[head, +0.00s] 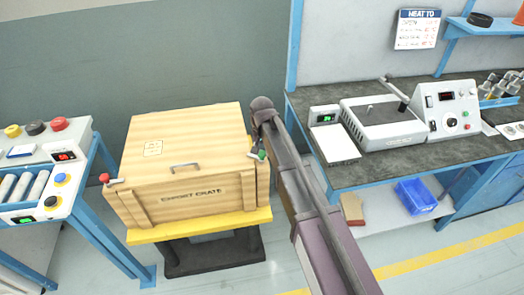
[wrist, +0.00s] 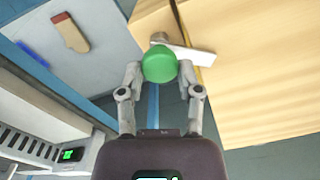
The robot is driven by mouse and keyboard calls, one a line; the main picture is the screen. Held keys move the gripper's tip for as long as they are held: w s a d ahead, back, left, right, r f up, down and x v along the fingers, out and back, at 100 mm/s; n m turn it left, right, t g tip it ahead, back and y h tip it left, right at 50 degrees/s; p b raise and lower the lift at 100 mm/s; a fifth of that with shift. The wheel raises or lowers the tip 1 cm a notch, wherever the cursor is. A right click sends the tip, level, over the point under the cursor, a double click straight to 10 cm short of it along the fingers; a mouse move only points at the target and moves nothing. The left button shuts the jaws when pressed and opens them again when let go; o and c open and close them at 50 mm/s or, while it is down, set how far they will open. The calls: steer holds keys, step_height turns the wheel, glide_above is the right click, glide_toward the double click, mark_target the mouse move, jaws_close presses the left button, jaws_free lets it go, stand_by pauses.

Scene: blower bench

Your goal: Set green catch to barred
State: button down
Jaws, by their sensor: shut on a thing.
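The export crate (head: 190,185) is a pale wooden box on a yellow-topped stand, with its lid down. A catch with a green knob (head: 262,154) is on its right side, and a catch with a red knob (head: 104,177) is on its left side. In the wrist view the green knob (wrist: 159,64) sits between the two fingers of my gripper (wrist: 160,80), which is shut on it. The catch's pale metal lever (wrist: 190,54) runs from the knob toward the crate (wrist: 250,70). In the head view my arm hides part of the crate's right side and the gripper's fingers are hard to make out.
A workbench (head: 385,165) with a grey device (head: 383,122) and a control box (head: 448,108) stands right of my arm. A blue bin (head: 415,196) is on its lower shelf. A roller station (head: 40,170) with buttons stands at the left. Floor shows in front.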

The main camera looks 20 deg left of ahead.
steer(key=n, duration=0.3)
steer(key=shift+n, duration=0.4)
steer(key=shift+s+a+n, duration=0.1)
steer(key=shift+n, duration=1.6)
steer(key=shift+c, duration=1.4)
jaws_free()
